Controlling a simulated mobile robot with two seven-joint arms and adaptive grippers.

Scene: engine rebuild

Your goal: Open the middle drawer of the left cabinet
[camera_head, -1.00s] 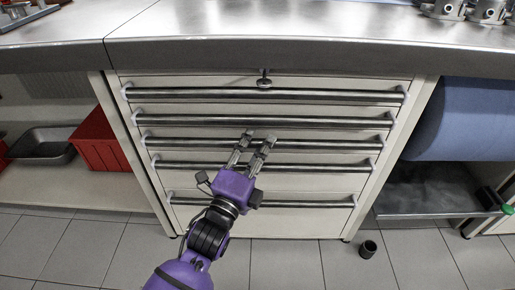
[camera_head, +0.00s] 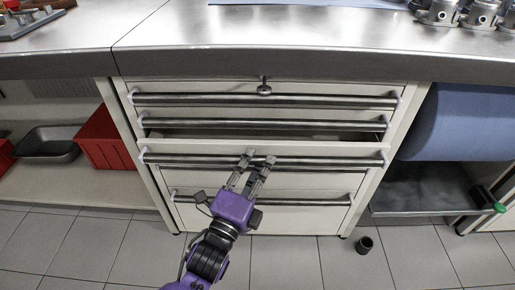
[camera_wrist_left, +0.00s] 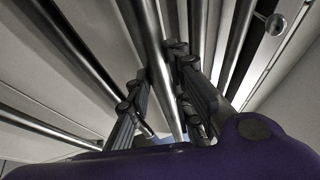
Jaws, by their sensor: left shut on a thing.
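The white cabinet (camera_head: 117,100) has several stacked drawers with long metal bar handles. The middle drawer's handle (camera_head: 205,161) stands forward, and a dark gap (camera_head: 290,136) shows above the drawer front, so it is partly open. My left gripper (camera_head: 260,158) is shut on this handle near its middle. In the left wrist view the fingers (camera_wrist_left: 160,90) sit on either side of the bar (camera_wrist_left: 150,50). My right gripper is not in view.
The two upper handles (camera_head: 190,100) and the lowest handle (camera_head: 300,203) sit close to the cabinet. A red bin (camera_head: 108,140) stands on the left shelf. A small black cup (camera_head: 364,245) is on the floor at right. The steel worktop (camera_head: 250,50) overhangs above.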

